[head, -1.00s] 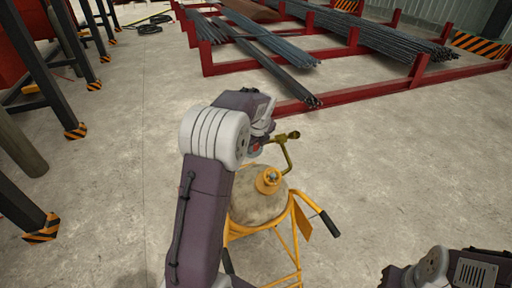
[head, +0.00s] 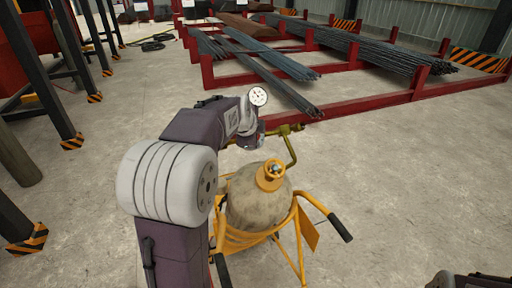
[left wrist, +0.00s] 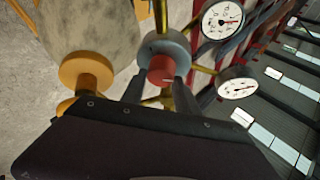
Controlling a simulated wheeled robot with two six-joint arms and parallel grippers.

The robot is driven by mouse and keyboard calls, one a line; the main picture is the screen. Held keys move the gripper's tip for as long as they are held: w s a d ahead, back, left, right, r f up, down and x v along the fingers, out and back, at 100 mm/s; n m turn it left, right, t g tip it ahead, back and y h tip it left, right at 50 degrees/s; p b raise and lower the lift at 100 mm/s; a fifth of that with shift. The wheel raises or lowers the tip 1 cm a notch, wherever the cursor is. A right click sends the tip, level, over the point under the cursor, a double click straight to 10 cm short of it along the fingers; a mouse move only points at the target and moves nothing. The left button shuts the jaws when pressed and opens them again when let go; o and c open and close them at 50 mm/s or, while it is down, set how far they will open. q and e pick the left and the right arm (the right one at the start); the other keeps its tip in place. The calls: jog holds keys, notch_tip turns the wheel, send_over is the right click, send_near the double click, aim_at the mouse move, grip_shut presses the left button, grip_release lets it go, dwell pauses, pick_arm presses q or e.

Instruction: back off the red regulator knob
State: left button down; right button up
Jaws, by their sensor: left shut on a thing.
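The red regulator knob (left wrist: 161,69) shows in the left wrist view, on a grey regulator body (left wrist: 165,45) with brass fittings. My left gripper (left wrist: 160,82) has one dark finger on each side of the knob and is shut on it. In the head view my left gripper (head: 250,138) is beside the top of the gas cylinder (head: 258,207), and the knob is hidden. Two white dial gauges, one upper (left wrist: 223,19) and one lower (left wrist: 237,88), are right of the knob. One gauge (head: 258,96) also shows in the head view. My right gripper is out of view.
The cylinder stands in a yellow trolley (head: 300,255) with black-gripped handles (head: 340,228). A brass pipe (head: 291,150) rises beside its yellow valve top (head: 271,175). Red racks (head: 390,99) with bundled rebar stand behind. Dark posts are at left; the floor at right is open.

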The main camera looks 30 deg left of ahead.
pick_arm(q)
jog(key=n+t+y+b, duration=0.1)
jog(key=n+b, duration=0.2)
jog(key=b, duration=0.2)
jog(key=f+n+t+y+b, duration=0.1)
jog(key=n+b, duration=0.2)
jog(key=b, duration=0.3)
jog(key=n+t+y+b, duration=0.1)
jog(key=n+b, duration=0.3)
jog(key=b, duration=0.1)
jog(key=shift+f+b, duration=0.25)
jog(key=shift+b, duration=0.1)
jog(key=shift+d+r+n+g+y+b, duration=0.1)
jog(key=shift+n+g+y+b, duration=0.4)
jog(key=shift+n+y+b, duration=1.75)
jog(key=shift+d+r+n+g+y+b, duration=0.15)
jog(key=shift+n+g+b, duration=0.7)
jog(key=shift+n, duration=2.85)
jog(key=shift+d+n+g+y+b, duration=0.15)
jog(key=shift+n+y+b, duration=1.15)
jog(key=shift+n+b, duration=1.2)
jog(key=shift+a+n+p, duration=0.1)
jog(key=shift+n+p, duration=0.4)
jog(key=shift+n, duration=0.25)
jog(key=shift+f, duration=0.1)
jog(key=c, duration=0.9)
grip_release()
jog(key=shift+a, duration=0.1)
